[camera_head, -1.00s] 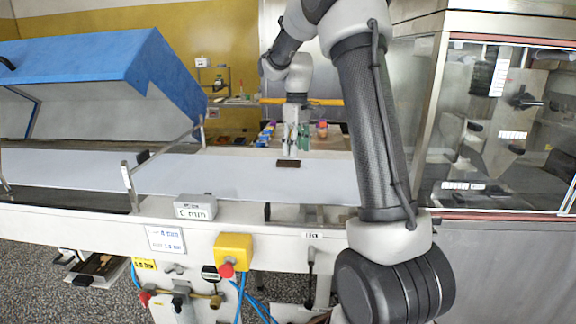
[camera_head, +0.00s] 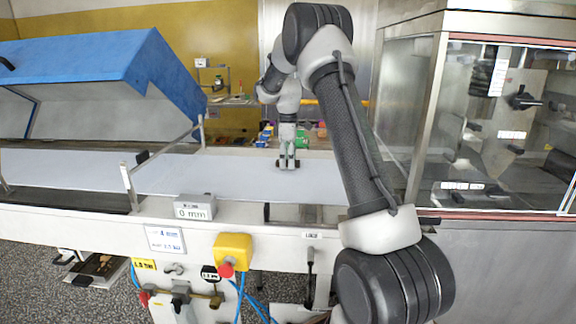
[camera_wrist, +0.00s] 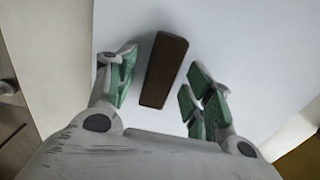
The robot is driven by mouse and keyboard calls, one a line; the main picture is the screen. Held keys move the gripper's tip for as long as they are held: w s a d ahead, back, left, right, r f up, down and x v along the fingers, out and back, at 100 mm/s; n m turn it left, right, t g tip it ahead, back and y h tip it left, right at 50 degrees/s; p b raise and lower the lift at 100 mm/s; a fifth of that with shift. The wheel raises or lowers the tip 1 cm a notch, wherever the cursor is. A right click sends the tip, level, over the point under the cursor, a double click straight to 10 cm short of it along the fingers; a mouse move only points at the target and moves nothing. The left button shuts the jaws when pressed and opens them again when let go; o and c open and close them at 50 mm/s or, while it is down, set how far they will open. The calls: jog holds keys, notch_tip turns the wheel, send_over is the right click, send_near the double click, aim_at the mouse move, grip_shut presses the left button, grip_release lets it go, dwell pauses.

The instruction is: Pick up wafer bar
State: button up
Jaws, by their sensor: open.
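The wafer bar is a dark brown block (camera_wrist: 164,70) lying on the pale belt (camera_head: 225,178). In the wrist view it lies between the two green-padded fingers of my gripper (camera_wrist: 160,88), slightly tilted, with a gap on each side. My gripper is open and holds nothing. In the head view my gripper (camera_head: 287,163) is low over the belt, and the bar is mostly hidden behind or between the fingers there.
A blue-topped hood (camera_head: 85,58) stands over the belt at the left, with a metal guide frame (camera_head: 128,185) beside it. A glass-walled steel cabinet (camera_head: 500,130) stands at the right. Small coloured items (camera_head: 322,130) sit behind the belt. The belt around the bar is clear.

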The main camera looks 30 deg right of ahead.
jog(key=c, duration=0.9)
jog(key=shift+o, duration=0.2)
notch_tip(320, 180, up, 10)
